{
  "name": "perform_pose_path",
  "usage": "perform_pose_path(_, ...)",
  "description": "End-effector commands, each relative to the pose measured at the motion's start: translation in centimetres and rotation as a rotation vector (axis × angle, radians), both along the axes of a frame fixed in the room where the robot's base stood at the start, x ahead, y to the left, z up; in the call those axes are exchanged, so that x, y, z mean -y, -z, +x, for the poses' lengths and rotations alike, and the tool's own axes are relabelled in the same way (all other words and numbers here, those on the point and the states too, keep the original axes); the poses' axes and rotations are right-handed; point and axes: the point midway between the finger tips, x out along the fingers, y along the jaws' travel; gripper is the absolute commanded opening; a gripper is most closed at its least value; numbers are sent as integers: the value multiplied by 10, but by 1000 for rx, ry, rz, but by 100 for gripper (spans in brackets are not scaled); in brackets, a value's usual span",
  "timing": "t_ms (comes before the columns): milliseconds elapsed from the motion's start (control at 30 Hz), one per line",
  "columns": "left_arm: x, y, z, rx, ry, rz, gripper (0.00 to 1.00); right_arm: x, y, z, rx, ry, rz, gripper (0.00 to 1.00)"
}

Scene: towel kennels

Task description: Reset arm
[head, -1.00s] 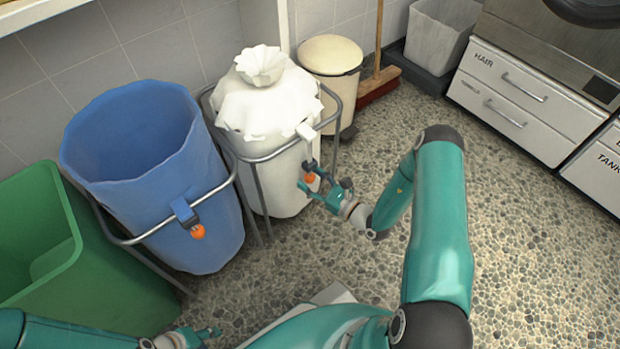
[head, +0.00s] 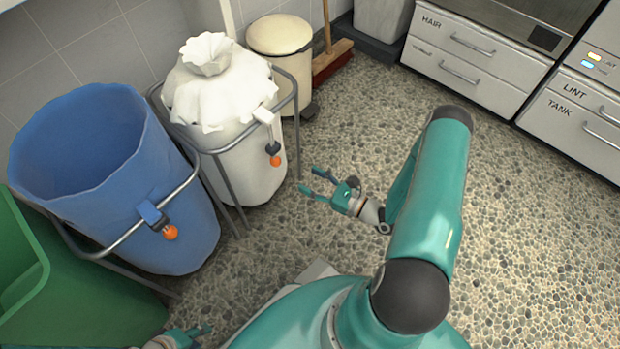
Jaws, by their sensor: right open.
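My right gripper (head: 318,182) is open and empty over the pebbled floor. It is apart from the white bag stand to its left. My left gripper (head: 203,334) shows at the bottom edge, in front of the green bin, and is only partly in view; I cannot tell its opening. The white bag (head: 240,150) hangs in a metal frame with its top gathered. An orange knob (head: 275,160) on a white strap hangs at its front right. The blue bag (head: 120,185) stands open in its own frame, with another orange knob (head: 171,232) on a clamp.
A green bin (head: 75,295) is at the lower left. A cream bin (head: 281,40) and a broom (head: 332,60) stand behind the white bag. Drawers marked HAIR (head: 470,60) and LINT TANK (head: 580,125) line the back right. The pebbled floor between is clear.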

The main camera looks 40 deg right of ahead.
Motion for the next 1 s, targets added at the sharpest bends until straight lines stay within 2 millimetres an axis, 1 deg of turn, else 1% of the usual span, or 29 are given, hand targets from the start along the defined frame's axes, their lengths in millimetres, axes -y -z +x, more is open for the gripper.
perform_pose_path(267, 0, 0, 0, 0, 0, 0, 40, -1, 0, 0, 0, -2, 0, 58)
perform_pose_path(367, 0, 0, 0, 0, 0, 0, 40, -11, -1, 1, -7, -41, 3, 58)
perform_pose_path(467, 0, -1, 0, 0, 0, 0, 40, -39, -4, 2, -22, -156, 10, 58)
perform_pose_path(567, 0, -3, 0, 0, 0, 0, 40, -89, -8, -5, -55, -368, 6, 58)
perform_pose_path(600, 0, -3, 0, 0, 0, 0, 40, -114, -10, -13, -73, -480, -4, 58)
perform_pose_path(667, 0, -5, 0, 0, 0, 0, 40, -152, -12, -32, -105, -673, -37, 58)
perform_pose_path(700, 0, -6, 0, 0, 0, 0, 40, -177, -12, -49, -129, -816, -76, 58)
perform_pose_path(767, 0, -8, 0, 0, 0, 0, 40, -208, -9, -84, -165, -1052, -168, 58)
perform_pose_path(800, 0, -8, 0, 0, 0, 0, 40, -221, -5, -108, -184, -1205, -252, 58)
perform_pose_path(867, 0, -10, 0, 0, 0, 0, 40, -228, 5, -139, -202, -1410, -405, 58)
perform_pose_path(900, 0, -11, 0, 0, 0, 0, 40, -227, 13, -156, -204, -1530, -526, 58)
perform_pose_path(933, 0, -12, 0, 0, 0, 0, 40, -223, 19, -165, -201, -1608, -620, 58)
perform_pose_path(1000, 0, -13, 0, 0, 0, 0, 40, -212, 32, -174, -172, -1745, -844, 58)
